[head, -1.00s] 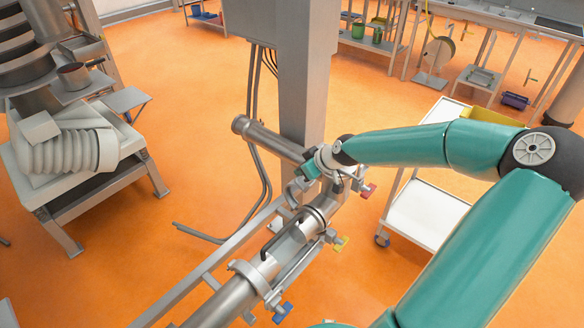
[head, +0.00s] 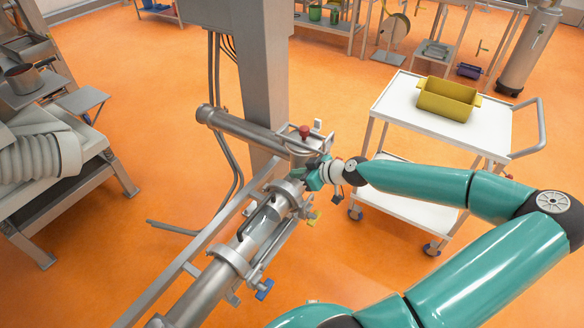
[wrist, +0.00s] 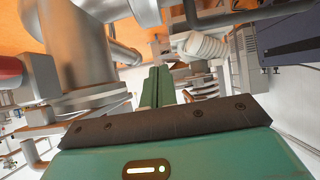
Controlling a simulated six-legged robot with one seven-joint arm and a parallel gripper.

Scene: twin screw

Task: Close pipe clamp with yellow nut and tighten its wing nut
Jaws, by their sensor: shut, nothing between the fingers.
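The yellow wing nut (head: 314,217) hangs at the right side of the pipe line in the head view, just below my gripper (head: 305,177). Its clamp (head: 288,189) is a grey metal band at the pipe, partly hidden by my gripper; I cannot tell whether it is fully closed. My gripper is close above and to the right of this clamp, and I cannot tell whether it touches. In the wrist view my teal fingers (wrist: 157,87) are together and empty, with grey pipework (wrist: 75,45) beyond them to the left.
A clamp with a blue wing nut (head: 264,289) sits nearer on the pipe. A red knob (head: 305,131) stands at the far pipe joint. A grey column (head: 262,75) rises behind. A white trolley (head: 395,105) with a yellow bin (head: 447,99) stands right. Orange floor is clear between.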

